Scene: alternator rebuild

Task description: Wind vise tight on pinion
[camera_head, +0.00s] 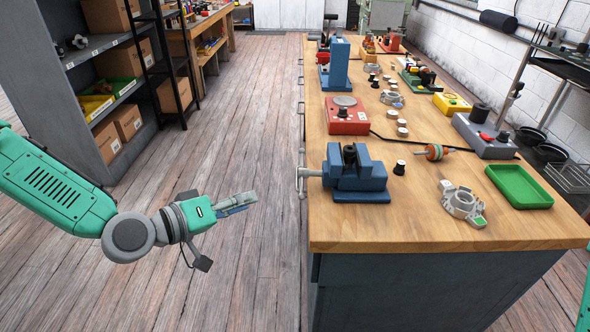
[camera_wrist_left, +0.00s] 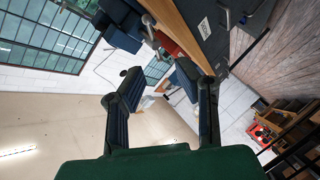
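The blue vise (camera_head: 357,180) sits at the left edge of the bench. A small dark part, which looks like the pinion (camera_head: 349,153), stands upright between its jaws; I cannot tell how firmly it is gripped. The vise's metal handle (camera_head: 304,173) sticks out to the left past the bench edge. My left gripper (camera_head: 240,202) is in the air over the floor, left of the handle and apart from it. In the left wrist view its fingers (camera_wrist_left: 160,90) are spread with nothing between them. My right gripper is not in view.
The wooden bench (camera_head: 420,226) carries a black knob (camera_head: 399,168), a metal housing (camera_head: 462,204), a green tray (camera_head: 520,187) and a red box (camera_head: 347,116). Shelves (camera_head: 95,50) stand at the left. The floor (camera_head: 245,130) between them is clear.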

